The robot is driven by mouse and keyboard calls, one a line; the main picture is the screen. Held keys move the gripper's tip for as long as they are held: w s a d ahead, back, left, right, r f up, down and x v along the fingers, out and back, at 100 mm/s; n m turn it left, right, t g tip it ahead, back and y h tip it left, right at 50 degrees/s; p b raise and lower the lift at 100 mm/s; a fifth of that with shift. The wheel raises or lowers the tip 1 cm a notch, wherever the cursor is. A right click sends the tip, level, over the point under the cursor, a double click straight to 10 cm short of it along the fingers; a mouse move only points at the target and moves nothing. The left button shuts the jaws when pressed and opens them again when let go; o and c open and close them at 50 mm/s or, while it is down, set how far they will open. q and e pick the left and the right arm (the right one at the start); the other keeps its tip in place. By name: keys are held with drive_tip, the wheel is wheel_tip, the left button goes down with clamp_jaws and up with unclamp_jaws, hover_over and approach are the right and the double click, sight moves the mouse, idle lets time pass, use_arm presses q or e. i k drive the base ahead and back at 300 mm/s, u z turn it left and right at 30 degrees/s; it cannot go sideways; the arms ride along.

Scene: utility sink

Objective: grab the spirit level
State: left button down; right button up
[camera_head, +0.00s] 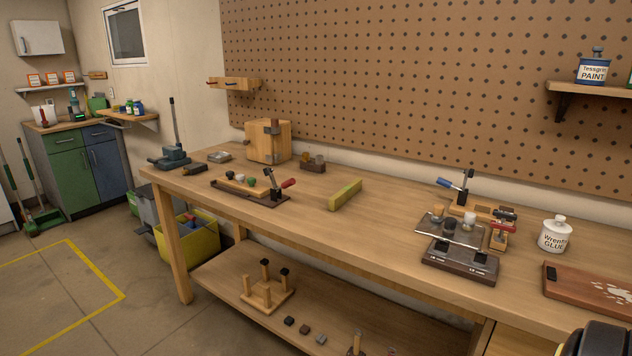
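The spirit level appears to be the yellow-green bar (345,195) lying on the wooden workbench (390,240), a little left of the bench's middle. It lies at an angle, one end toward the bench's front edge and the other toward the pegboard wall. Nothing touches or covers it. No gripper shows in the head view. A dark rounded shape at the bottom right corner may be part of my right arm, but no fingers can be seen.
A dark tray with small tools (250,190) lies left of the bar. A wooden block box (268,142) stands behind. To the right are a dark clamp fixture (460,262), a white glue jar (553,235) and a reddish-brown board (590,290). Bench between bar and fixture is clear.

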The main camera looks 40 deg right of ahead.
sight(337, 200)
drive_tip(key=i, duration=2.3)
drive_tip(key=z, duration=0.85)
